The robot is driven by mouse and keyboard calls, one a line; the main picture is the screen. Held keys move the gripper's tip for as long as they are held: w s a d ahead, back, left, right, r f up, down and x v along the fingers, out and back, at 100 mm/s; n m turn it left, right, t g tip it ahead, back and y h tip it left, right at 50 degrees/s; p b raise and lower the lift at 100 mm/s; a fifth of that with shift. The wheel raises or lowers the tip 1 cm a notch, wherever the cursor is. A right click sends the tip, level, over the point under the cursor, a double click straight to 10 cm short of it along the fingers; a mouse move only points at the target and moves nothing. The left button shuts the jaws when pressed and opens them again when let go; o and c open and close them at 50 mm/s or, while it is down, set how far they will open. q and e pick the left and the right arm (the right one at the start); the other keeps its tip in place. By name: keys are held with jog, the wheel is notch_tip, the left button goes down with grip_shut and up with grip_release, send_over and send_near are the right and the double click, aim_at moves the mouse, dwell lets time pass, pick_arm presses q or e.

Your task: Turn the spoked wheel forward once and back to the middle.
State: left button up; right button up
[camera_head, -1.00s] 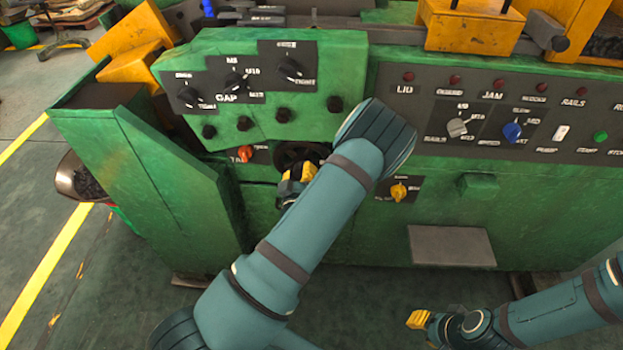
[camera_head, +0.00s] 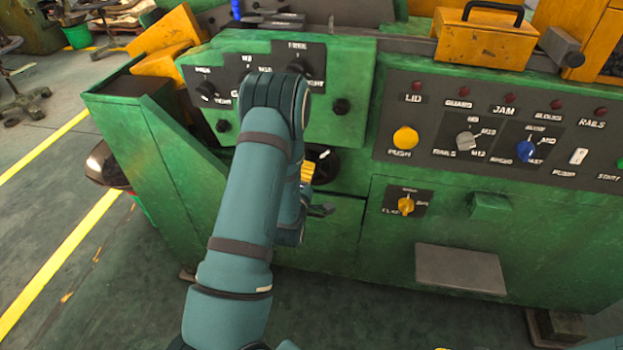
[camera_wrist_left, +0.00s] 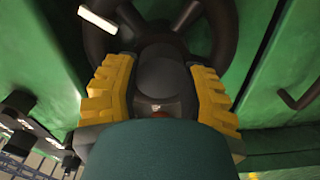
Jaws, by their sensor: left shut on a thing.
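The spoked wheel (camera_head: 325,165) is black and sits on the green machine front, partly hidden behind my left arm. In the left wrist view its dark rim and spokes (camera_wrist_left: 218,30) fill the top, with a pale handle or mark at upper left. My left gripper (camera_head: 306,172) is at the wheel, mostly hidden by my arm in the head view. In the left wrist view its two yellow fingers (camera_wrist_left: 162,88) stand either side of a dark rounded part of the wheel, shut on it. Only a sliver of my right gripper (camera_head: 441,348) shows at the bottom edge.
A knob panel (camera_head: 330,110) is above the wheel, partly behind my arm. To the right are a yellow push button (camera_head: 405,138), a yellow selector (camera_head: 405,205) and a blue knob (camera_head: 527,150). A grey plate (camera_head: 460,270) juts out low. The floor at left is open.

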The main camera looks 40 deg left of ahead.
pick_arm(q)
jog(key=n, duration=0.4)
jog(key=shift+a+n, duration=0.15)
jog(key=shift+n, duration=0.15)
jog(key=shift+w+n, duration=0.1)
jog(key=shift+n, duration=1.3)
jog(key=o, duration=1.3)
jog(key=shift+d+f, duration=0.1)
jog(key=shift+d, duration=0.1)
